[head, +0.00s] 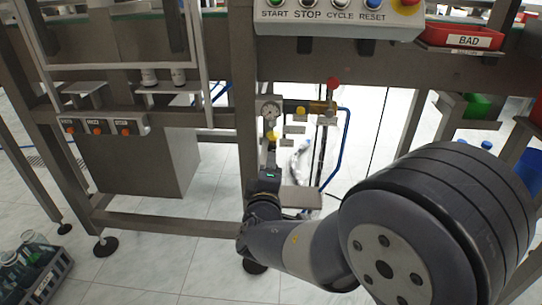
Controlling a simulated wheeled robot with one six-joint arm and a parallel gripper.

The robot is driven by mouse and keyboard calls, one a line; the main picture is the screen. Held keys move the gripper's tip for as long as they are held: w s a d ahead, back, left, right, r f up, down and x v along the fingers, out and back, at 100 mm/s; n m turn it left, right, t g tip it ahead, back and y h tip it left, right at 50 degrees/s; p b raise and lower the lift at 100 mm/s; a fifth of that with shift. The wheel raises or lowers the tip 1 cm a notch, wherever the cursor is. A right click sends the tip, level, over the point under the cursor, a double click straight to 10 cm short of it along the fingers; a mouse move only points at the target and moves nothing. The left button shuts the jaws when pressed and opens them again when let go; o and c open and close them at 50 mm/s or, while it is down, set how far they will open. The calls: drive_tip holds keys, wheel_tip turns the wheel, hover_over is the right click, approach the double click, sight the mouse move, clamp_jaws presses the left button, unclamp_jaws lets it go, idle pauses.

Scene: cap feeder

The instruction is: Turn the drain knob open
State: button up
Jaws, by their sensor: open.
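An air-service unit hangs on the machine frame, with a round gauge (269,111), a brass-coloured fitting (318,107) and a red knob (333,83) at its upper right. A small yellow part (271,136) sits below the gauge; it may be the drain knob, but it is too small to be sure. My gripper (270,150) points up just under this yellow part, with my wrist below it. It is open. I cannot tell whether its fingers touch or surround the yellow part.
A button panel (335,17) is above the unit. A blue hose (341,150) bends down on its right, and a frame post (245,100) stands close on its left. A red bin marked BAD (468,37) is at upper right. A crate of bottles (38,275) stands at lower left.

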sight(272, 150)
drive_tip(key=shift+s, duration=1.7)
drive_tip(key=shift+w, duration=0.1)
drive_tip(key=w+b, duration=0.1)
drive_tip(key=w, duration=0.4)
drive_tip(key=w+b, duration=0.1)
drive_tip(key=w, duration=0.5)
drive_tip(key=shift+d+f, duration=0.2)
drive_tip(key=shift+s+n, duration=0.15)
drive_tip(key=shift+n, duration=0.15)
drive_tip(key=shift+s, duration=0.1)
